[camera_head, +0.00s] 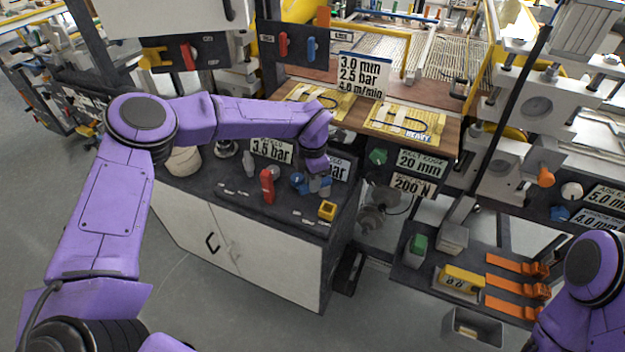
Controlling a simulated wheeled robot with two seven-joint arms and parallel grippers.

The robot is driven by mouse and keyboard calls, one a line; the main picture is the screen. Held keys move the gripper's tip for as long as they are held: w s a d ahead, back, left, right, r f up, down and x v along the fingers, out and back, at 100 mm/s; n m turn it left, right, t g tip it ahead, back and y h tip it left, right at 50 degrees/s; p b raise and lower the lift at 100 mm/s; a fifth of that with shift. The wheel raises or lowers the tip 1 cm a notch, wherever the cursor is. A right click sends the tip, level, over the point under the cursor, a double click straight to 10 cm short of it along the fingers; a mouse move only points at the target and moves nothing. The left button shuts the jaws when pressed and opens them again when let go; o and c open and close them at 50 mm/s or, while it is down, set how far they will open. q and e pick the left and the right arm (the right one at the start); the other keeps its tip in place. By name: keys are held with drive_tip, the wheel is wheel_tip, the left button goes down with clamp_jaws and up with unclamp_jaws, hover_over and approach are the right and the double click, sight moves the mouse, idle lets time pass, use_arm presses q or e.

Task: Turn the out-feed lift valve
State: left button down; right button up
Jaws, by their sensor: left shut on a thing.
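My left arm reaches in from the left over the dark-topped white cabinet. Its gripper (319,186) points down at the cabinet's back right and is shut on a small blue part, mostly hidden by the fingers. A blue knob (297,180) shows just left of the gripper, and a red upright handle (267,186) stands farther left. A red lever (283,44) and a blue lever (311,48) sit on a dark panel at the top. I cannot tell which one is the out-feed lift valve. My right arm shows at the lower right; its gripper is out of view.
A "3.5 bar" sign (271,150) stands behind the red handle; another bar sign is partly covered by my left gripper. A yellow block (327,210) lies near the cabinet's right edge. Orange clamps (517,288) lie on the right-hand shelf. Floor is clear at left.

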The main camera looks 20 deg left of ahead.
use_arm(q)
drive_tip(key=shift+w+r, duration=0.1)
drive_tip(key=c, duration=1)
unclamp_jaws()
drive_tip(key=shift+c, duration=0.2)
wheel_tip(320, 180, up, 10)
drive_tip(key=b, duration=0.2)
drive_tip(key=shift+r+b, duration=0.2)
drive_tip(key=shift+b, duration=0.2)
drive_tip(key=shift+d, duration=0.1)
